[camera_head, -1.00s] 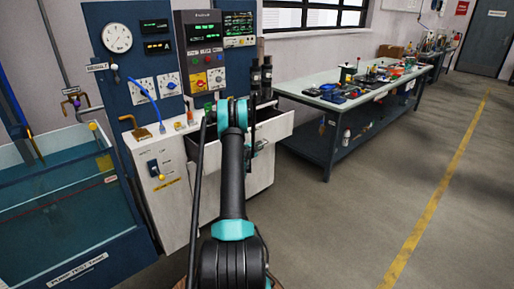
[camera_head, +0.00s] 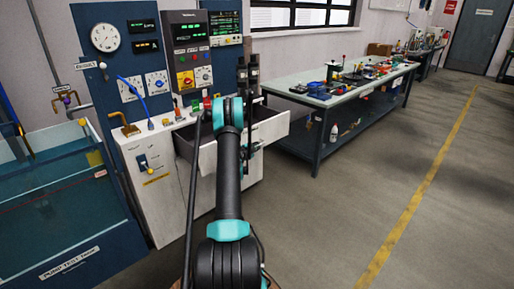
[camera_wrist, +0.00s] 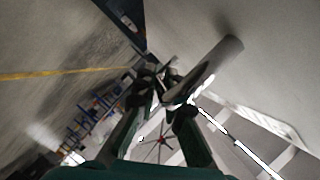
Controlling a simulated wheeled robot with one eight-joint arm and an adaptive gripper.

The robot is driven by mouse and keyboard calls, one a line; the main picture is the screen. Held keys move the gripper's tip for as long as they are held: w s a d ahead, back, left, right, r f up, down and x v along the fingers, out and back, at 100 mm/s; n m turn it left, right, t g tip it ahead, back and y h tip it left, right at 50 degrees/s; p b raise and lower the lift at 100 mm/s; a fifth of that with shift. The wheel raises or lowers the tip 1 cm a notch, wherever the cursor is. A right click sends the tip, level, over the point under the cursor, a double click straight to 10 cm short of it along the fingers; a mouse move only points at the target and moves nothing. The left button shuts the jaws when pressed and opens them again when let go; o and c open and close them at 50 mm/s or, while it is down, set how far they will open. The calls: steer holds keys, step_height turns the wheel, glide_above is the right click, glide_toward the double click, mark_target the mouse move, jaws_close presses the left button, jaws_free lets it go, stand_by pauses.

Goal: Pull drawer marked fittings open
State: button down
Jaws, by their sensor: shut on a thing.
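A white drawer (camera_head: 271,132) stands pulled out from the white cabinet below the control panel in the head view. Its open inside shows dark, and my arm covers the middle of its front. I cannot read a fittings label on it. My gripper is mostly hidden behind my arm at the drawer front in the head view. In the wrist view my gripper (camera_wrist: 160,97) has its dark fingers closed in at a pale grey bar (camera_wrist: 207,66), which looks like the drawer handle, beside a pale flat face. The exact contact is blurred.
A blue-framed water tank (camera_head: 62,205) stands left of the white cabinet (camera_head: 165,208). A workbench (camera_head: 330,97) with tools and small parts stands along the wall to the right. The grey floor (camera_head: 330,225) in front is clear, with a yellow line (camera_head: 425,200).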

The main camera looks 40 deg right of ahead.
steer(key=c, duration=1.6)
jaws_free()
steer(key=shift+a, duration=0.1)
steer(key=v, duration=1.2)
steer(key=s+a+r+n+y, duration=0.35)
steer(key=a+r+n, duration=0.2)
steer(key=a, duration=0.65)
steer(key=s+a+r+n+y, duration=0.3)
steer(key=s+a+r+n, duration=0.25)
steer(key=a, duration=0.65)
steer(key=s+a+f+n+g+y, duration=0.1)
steer(key=s+a+n+y, duration=0.7)
steer(key=s+a+n, duration=0.6)
steer(key=s+a, duration=1)
steer(key=a, duration=0.1)
steer(key=shift+s+a+f+g, duration=0.25)
steer(key=shift+a+f+g, duration=0.05)
steer(key=shift+f+g, duration=0.1)
